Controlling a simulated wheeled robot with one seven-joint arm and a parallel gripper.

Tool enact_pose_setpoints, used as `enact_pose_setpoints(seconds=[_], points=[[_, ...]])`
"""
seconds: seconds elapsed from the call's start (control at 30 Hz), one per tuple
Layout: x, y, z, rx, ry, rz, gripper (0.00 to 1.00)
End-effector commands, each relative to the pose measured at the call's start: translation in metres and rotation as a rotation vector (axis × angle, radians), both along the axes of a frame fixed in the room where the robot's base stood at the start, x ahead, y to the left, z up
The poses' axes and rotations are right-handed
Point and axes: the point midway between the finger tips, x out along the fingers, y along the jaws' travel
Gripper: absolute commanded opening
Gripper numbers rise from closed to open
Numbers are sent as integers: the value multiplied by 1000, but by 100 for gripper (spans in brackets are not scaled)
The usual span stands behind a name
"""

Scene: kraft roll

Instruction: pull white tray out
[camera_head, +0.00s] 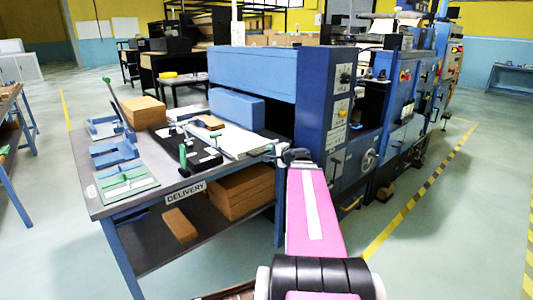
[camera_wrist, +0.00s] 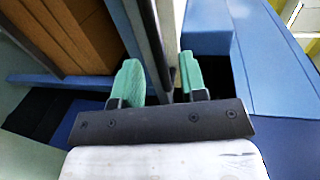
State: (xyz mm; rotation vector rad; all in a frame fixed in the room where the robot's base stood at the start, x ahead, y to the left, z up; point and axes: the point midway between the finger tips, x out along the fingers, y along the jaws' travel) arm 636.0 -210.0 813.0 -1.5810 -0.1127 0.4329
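The white tray (camera_head: 240,143) lies flat on the delivery table in the head view, with its far end toward the opening under the blue machine housing. My gripper (camera_head: 291,157) is at the table's right edge, just beyond the tray's near right end, small and dark in this view. In the wrist view the two green fingertips of my gripper (camera_wrist: 162,85) stand apart. A narrow grey edge runs between and behind them. I cannot tell whether it belongs to the tray or the table, or whether the fingers touch it.
The delivery table (camera_head: 88,190) also holds blue fixtures (camera_head: 113,151), a green-handled tool (camera_head: 183,153) and a cardboard stack (camera_head: 143,112). Brown boxes (camera_head: 240,190) sit on its lower shelf. The blue machine (camera_head: 318,110) stands close beside my arm. Floor at right is clear.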

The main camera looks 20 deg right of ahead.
Motion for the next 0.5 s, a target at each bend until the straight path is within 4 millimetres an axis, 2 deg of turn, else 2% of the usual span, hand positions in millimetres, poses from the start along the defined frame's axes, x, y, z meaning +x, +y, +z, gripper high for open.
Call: enact_pose_setpoints(seconds=[0.03,0.2,0.5], points=[[10,3,-2,1,0,3,39],[25,9,-6,0,0,1,39],[31,12,-7,0,1,1,39]])
